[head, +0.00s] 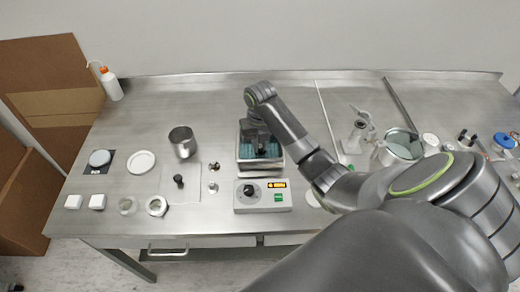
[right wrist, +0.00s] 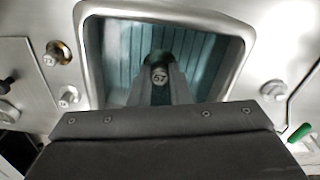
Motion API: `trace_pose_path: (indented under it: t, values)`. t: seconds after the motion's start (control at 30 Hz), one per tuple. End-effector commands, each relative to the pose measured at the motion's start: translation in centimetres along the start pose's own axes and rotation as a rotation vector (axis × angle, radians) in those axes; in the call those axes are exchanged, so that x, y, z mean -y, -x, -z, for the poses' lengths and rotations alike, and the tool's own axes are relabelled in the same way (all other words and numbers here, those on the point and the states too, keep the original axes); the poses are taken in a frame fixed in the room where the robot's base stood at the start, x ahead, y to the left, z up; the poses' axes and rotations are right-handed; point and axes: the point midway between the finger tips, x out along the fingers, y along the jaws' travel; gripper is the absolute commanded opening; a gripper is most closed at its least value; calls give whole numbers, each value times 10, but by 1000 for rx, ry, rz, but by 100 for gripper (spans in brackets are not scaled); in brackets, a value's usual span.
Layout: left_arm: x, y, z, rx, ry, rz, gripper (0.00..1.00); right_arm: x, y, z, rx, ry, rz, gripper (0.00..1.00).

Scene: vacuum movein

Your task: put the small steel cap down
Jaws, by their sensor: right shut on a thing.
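My right gripper (head: 262,150) reaches down over the open, teal-lined well of a steel unit (head: 243,152). In the right wrist view its fingers (right wrist: 160,88) are shut on a small round grey piece marked 57 (right wrist: 159,75), which looks like the small steel cap. The fingers and the piece appear over or inside the well (right wrist: 118,50); the height above its floor cannot be told. In the head view the arm hides the held piece. My left gripper is not in view.
A control box (head: 262,196) with a lit display stands in front of the well.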

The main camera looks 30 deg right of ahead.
Motion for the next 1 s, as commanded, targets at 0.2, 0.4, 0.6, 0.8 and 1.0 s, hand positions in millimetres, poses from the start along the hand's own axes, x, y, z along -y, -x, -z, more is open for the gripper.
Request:
trace_pose_path:
  t: [0.2,0.4,0.6,0.8,1.0]
  values:
    - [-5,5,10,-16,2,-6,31,0,-22,0,-1,0,0,0]
    - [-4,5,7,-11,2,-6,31,0,-23,0,0,0,0,0]
    - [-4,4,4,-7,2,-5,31,0,-25,0,0,0,0,25]
    - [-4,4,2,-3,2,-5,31,0,-25,0,0,0,0,39]
    - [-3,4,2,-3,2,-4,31,0,-24,0,1,0,0,39]
